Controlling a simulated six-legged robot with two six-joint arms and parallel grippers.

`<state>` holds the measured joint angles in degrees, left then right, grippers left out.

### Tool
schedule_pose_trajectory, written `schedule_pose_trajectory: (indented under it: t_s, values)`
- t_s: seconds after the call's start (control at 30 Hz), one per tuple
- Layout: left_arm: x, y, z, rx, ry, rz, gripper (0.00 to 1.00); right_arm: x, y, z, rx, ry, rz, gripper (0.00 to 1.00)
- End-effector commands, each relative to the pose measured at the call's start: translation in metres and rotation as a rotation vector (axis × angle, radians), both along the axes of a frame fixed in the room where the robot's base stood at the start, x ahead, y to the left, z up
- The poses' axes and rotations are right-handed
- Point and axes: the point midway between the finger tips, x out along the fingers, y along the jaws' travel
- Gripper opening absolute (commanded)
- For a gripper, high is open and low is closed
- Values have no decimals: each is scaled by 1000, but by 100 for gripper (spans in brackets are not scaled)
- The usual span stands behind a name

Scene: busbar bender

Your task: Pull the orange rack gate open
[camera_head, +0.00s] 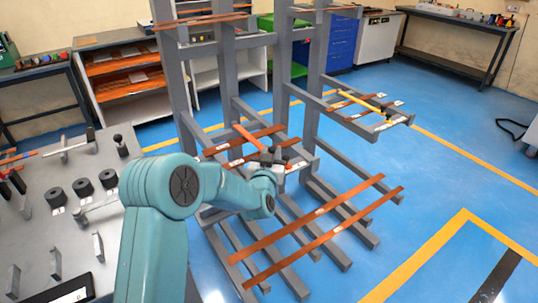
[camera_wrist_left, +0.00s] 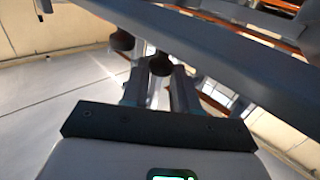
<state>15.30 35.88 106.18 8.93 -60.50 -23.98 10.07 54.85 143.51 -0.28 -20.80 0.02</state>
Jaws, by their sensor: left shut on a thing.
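The orange rack gate (camera_head: 245,135) is a short orange bar at the middle level of the grey rack, in the head view. Its near end runs to my left gripper (camera_head: 270,158), which partly hides it. In the left wrist view my left gripper (camera_wrist_left: 160,92) has its fingers closed about a dark round knob (camera_wrist_left: 160,65), which I take to be the gate's handle. A second dark knob (camera_wrist_left: 122,41) shows beside it. My right gripper is in neither view.
The grey rack (camera_head: 180,75) carries copper bars (camera_head: 305,237) on several levels. A yellow-orange bar (camera_head: 360,102) crosses its right arms. A grey bench (camera_head: 35,195) with black rollers (camera_head: 83,187) stands at left. Blue floor is free at right.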

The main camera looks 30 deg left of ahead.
Motion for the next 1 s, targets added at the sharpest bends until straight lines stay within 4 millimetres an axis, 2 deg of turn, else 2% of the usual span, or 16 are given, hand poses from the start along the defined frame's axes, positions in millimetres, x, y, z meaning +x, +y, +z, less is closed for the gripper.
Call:
schedule_pose_trajectory:
  t_s: [0.1, 0.3, 0.43, 0.73, 0.77, 0.8, 0.83, 1.0]
  values:
    - [20, -8, 0, 2, -10, 69, 0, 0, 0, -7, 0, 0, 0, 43]
    - [47, -15, 4, 3, -9, 188, 0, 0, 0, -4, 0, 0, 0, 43]
    - [53, -17, 3, 0, -7, 221, 0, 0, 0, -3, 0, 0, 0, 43]
    - [54, -17, 3, 0, -5, 226, 0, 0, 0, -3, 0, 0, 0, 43]
    - [54, -17, 3, 0, -5, 226, 32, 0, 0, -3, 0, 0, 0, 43]
    - [54, -17, 3, 0, -5, 226, 45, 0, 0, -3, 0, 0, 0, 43]
    - [54, -17, 3, 0, -5, 225, 52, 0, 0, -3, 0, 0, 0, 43]
    - [54, -17, 2, 0, -4, 223, 52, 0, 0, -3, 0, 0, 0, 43]
